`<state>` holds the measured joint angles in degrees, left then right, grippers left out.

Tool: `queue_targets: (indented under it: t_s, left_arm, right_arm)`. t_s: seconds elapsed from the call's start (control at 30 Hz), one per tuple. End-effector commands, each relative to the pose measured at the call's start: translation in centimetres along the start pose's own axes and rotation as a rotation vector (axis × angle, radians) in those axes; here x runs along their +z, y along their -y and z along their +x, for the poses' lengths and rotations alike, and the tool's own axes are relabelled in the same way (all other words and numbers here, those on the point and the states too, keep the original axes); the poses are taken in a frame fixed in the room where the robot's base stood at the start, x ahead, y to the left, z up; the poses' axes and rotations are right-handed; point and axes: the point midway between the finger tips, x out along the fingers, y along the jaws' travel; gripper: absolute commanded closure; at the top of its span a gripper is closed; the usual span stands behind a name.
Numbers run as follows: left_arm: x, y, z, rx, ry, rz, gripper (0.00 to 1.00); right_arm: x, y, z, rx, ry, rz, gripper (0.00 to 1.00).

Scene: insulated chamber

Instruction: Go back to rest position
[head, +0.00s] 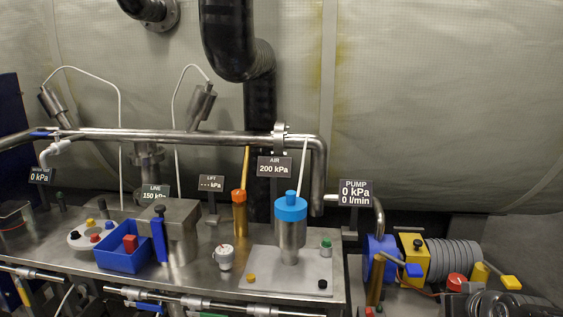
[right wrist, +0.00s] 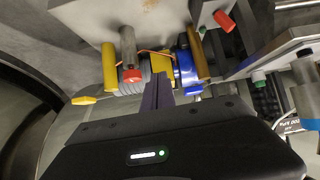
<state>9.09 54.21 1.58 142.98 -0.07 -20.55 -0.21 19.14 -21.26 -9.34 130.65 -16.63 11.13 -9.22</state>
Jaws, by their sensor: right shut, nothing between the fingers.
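My right gripper (right wrist: 158,80) shows in the right wrist view, with its dark fingers together and nothing between them. Beyond its fingertips in that view are the blue pump part (right wrist: 187,66) and a yellow block (right wrist: 161,61); I cannot tell the exact gap. My left gripper is not in the head view, and I cannot make out my right gripper there.
A steel bench (head: 200,282) carries a blue bin (head: 122,259) with a red block, a blue-capped cylinder (head: 290,225) and an orange-topped post (head: 239,213). The pump (head: 380,255) with grey bellows (head: 452,260) stands at right. A horizontal pipe (head: 190,137) crosses above the bench.

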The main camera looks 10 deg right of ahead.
Motion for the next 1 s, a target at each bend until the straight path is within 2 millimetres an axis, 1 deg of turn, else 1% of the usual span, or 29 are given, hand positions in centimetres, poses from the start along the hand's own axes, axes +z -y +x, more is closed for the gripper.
queue_targets:
  t_s: [0.03,0.37,0.47,0.57,0.67,0.77,0.83,0.87,0.9,0.97,1.0]
  left_arm:
    - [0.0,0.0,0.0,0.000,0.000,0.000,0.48]
    - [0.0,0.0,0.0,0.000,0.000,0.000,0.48]
    - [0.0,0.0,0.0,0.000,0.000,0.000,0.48]
    - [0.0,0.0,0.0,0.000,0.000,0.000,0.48]
    - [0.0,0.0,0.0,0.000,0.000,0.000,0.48]
    - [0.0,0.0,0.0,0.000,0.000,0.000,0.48]
    - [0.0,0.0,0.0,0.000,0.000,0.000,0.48]
    - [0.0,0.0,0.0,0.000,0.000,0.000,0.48]
    - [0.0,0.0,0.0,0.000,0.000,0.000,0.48]
    - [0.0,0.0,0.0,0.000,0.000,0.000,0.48]
    - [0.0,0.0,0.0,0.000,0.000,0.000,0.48]
  right_arm:
    - [0.0,0.0,0.0,0.000,0.000,0.000,1.00]
    - [3.9,3.3,4.1,-0.057,0.089,0.009,1.00]
    - [5.7,4.8,5.6,-0.080,0.127,0.012,1.00]
    - [8.1,6.5,7.3,-0.107,0.174,0.019,1.00]
    - [11.0,8.6,8.9,-0.136,0.229,0.028,1.00]
    - [15.0,11.1,10.6,-0.171,0.303,0.041,1.00]
    - [18.9,13.4,11.8,-0.202,0.373,0.052,1.00]
    - [21.0,14.6,12.2,-0.216,0.409,0.060,1.00]
    - [24.0,16.2,12.5,-0.235,0.461,0.070,1.00]
    - [28.3,18.4,12.6,-0.259,0.535,0.086,1.00]
    - [31.1,19.8,12.4,-0.272,0.583,0.096,1.00]
